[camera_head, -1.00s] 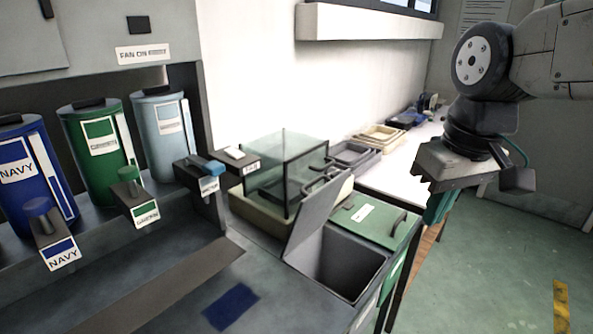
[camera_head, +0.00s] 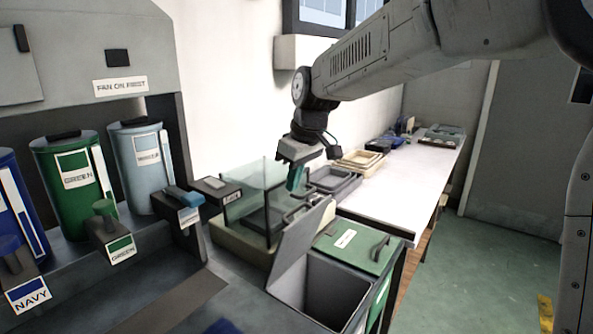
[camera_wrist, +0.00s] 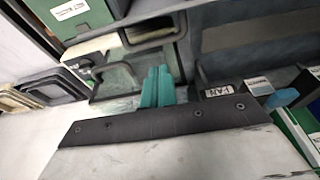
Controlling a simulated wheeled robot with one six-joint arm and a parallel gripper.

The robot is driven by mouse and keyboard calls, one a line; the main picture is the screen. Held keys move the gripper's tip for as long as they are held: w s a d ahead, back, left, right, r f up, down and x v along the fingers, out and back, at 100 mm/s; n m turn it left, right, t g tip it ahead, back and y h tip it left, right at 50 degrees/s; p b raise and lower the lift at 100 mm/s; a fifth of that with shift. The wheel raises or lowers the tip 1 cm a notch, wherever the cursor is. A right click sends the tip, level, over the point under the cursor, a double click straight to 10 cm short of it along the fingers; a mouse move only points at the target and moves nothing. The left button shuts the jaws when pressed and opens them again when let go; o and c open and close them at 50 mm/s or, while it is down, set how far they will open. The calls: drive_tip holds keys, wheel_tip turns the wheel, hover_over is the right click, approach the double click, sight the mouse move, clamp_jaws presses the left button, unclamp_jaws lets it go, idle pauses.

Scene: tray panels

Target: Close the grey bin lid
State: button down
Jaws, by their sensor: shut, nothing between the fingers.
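The grey bin lid (camera_head: 306,238) stands raised and tilted on the left side of the open grey bin (camera_head: 338,291). The bin's dark inside is visible. My gripper (camera_head: 296,180) has teal fingers, which are shut and empty. In the head view it appears above and beyond the raised lid, by the glass-sided box (camera_head: 262,190). I cannot tell its exact distance from the lid. In the wrist view the closed fingertips (camera_wrist: 157,85) point toward the glass box. Contact with the lid is not visible.
A green lid (camera_head: 357,246) with a dark handle lies shut beside the bin. Trays (camera_head: 333,180) stand on the white bench (camera_head: 398,200) behind. Green (camera_head: 75,190) and pale blue (camera_head: 143,165) canisters stand left. Open floor lies right.

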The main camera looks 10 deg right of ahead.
drive_tip(key=x, duration=0.5)
drive_tip(key=shift+f, duration=0.1)
